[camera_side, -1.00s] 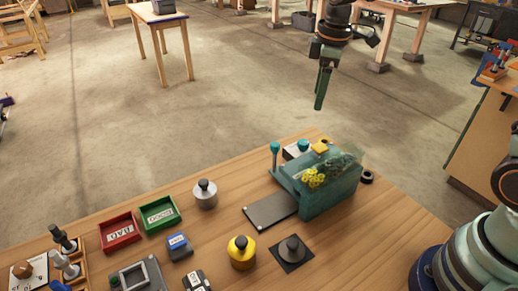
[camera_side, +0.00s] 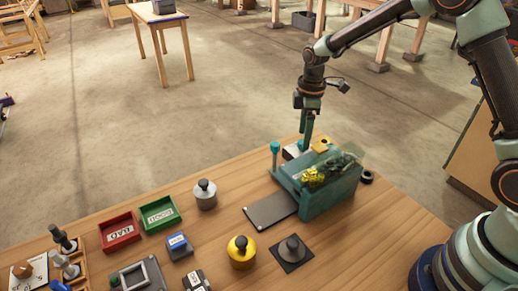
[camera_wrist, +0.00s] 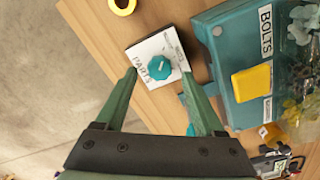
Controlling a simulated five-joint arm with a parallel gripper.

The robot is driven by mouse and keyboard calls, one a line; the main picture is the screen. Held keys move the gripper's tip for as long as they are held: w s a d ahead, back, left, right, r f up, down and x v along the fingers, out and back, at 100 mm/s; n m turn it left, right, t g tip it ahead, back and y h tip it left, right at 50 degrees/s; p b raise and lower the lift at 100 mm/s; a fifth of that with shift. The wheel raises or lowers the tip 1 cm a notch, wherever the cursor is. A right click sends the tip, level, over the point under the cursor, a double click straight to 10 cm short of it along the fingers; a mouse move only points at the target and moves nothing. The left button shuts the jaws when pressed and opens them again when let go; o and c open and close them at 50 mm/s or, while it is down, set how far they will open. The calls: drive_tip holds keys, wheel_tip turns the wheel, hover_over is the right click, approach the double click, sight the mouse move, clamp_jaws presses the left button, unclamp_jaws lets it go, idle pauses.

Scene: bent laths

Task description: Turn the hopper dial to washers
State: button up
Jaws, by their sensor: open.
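The dial (camera_wrist: 159,67) is a teal round knob on a white plate (camera_wrist: 143,50) marked PARTS, with smaller lettering too small to read. I cannot tell which setting it points at. My gripper (camera_wrist: 159,76) is open, its two teal fingers on either side of the dial in the wrist view. Contact with the knob cannot be seen. In the side view my gripper (camera_side: 306,146) points down over the plate (camera_side: 288,153) and hides most of the dial. The teal hopper (camera_side: 322,197), labelled BOLTS in the wrist view (camera_wrist: 222,60), stands beside the plate.
A teal-topped post (camera_side: 275,150) rises left of the plate.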

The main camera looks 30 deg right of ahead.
drive_tip(key=shift+f, duration=1.2)
clamp_jaws()
